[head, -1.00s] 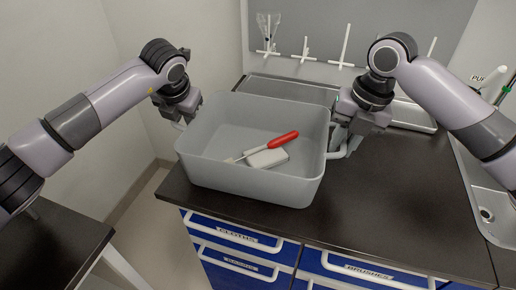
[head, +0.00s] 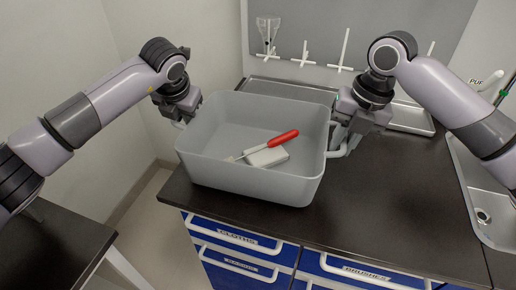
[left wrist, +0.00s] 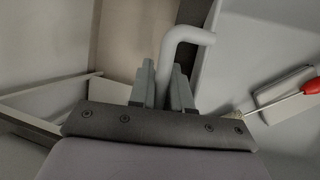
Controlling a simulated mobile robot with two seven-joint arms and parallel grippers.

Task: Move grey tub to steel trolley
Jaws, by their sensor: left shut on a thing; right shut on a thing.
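The grey tub (head: 250,180) is at the left part of the dark worktop in the head view, its front left corner near the worktop's edge. Whether its base touches the worktop is hard to tell. Inside it lie a red-handled brush (head: 283,139) and a pale block (head: 265,157). My left gripper (head: 184,121) is shut on the tub's left handle; the left wrist view shows that handle (left wrist: 185,35) between the fingers (left wrist: 162,88). My right gripper (head: 345,141) is shut on the tub's right handle (head: 345,151). No steel trolley can be made out for sure.
The dark worktop (head: 400,190) is clear right of the tub, with a sink (head: 480,190) beyond. A metal tray (head: 410,118) and a peg rack (head: 340,50) are behind. Blue drawers (head: 240,240) are below. A dark table (head: 45,245) stands lower left.

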